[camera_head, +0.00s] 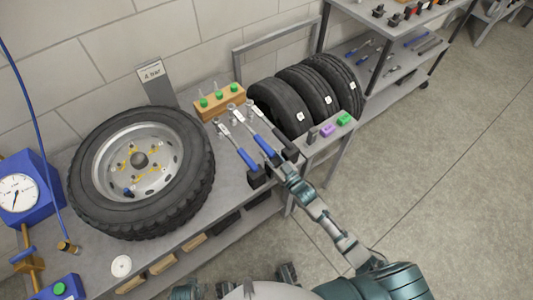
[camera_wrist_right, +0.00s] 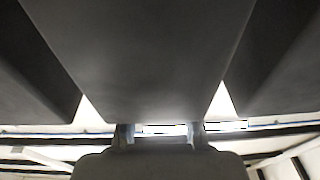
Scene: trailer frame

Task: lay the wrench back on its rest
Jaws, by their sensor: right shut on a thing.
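Three wrenches lie side by side near the bench's right end in the head view: a blue-handled one on the left (camera_head: 240,149), a blue-handled one in the middle (camera_head: 263,144), and a dark-handled one on the right (camera_head: 277,136). Dark rest blocks (camera_head: 258,179) stand at their near ends. My right gripper (camera_head: 279,162) is shut at the near end of the middle wrench's handle. Its fingers hide that end, and I cannot tell whether the wrench touches its rest. My left gripper is not clearly seen.
A wheel with a tyre (camera_head: 190,199) fills the bench's middle left. A wooden block with green-based valves (camera_head: 220,101) stands behind the wrenches. Several tyres (camera_head: 279,106) stand at the back right. Purple (camera_head: 327,131) and green (camera_head: 344,119) blocks lie right of the gripper.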

